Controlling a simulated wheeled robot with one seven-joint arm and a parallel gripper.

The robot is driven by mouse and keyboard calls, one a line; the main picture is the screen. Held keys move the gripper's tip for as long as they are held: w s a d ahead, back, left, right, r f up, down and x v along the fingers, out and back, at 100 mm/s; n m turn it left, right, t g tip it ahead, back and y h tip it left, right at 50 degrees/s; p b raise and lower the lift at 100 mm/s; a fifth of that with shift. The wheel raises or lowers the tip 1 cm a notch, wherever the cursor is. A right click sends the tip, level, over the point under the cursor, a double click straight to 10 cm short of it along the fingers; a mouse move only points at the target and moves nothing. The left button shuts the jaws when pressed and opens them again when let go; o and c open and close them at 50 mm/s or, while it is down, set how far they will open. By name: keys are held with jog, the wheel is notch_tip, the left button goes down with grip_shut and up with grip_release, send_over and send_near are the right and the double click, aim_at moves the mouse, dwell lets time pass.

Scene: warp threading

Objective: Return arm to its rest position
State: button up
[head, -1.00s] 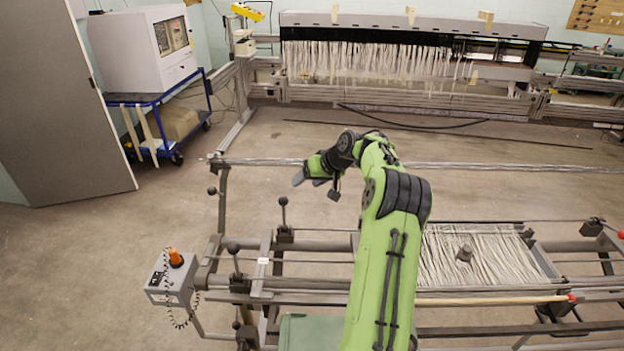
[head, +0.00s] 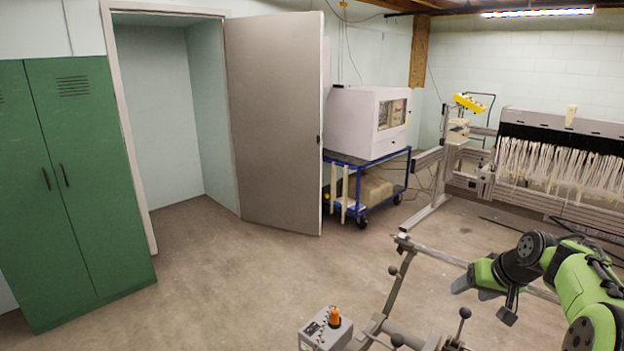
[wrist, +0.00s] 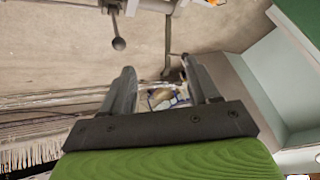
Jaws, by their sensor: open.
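My gripper (head: 470,289) is at the end of my green and black arm at the right of the head view. It is raised near the long metal bar at the front left of the loom frame, and it points left. In the wrist view my gripper (wrist: 157,70) shows two dark fingers spread apart. There is nothing between them but the background: floor and a small blurred patch of the blue cart. The gripper is empty.
A blue cart (head: 372,157) carries a white machine (head: 367,122). An open door (head: 275,120) and green lockers (head: 75,190) are left. The floor between is clear.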

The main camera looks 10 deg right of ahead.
jog(key=s+a+r+n+g+h, duration=0.1)
jog(key=s+a+r, duration=0.25)
jog(key=a, duration=0.55)
jog(key=s+a+r+n+g, duration=0.1)
jog(key=s+a+r, duration=0.3)
jog(key=a, duration=0.6)
jog(key=s+a+f, duration=0.2)
jog(key=s+a, duration=0.2)
jog(key=s, duration=0.6)
jog(key=s+a+f+n, duration=0.1)
jog(key=s+a, duration=0.3)
jog(key=s, duration=0.7)
jog(key=shift+s+f+t, duration=0.3)
jog(key=shift+f+t, duration=0.1)
jog(key=shift+f, duration=0.5)
jog(key=shift+a, duration=0.1)
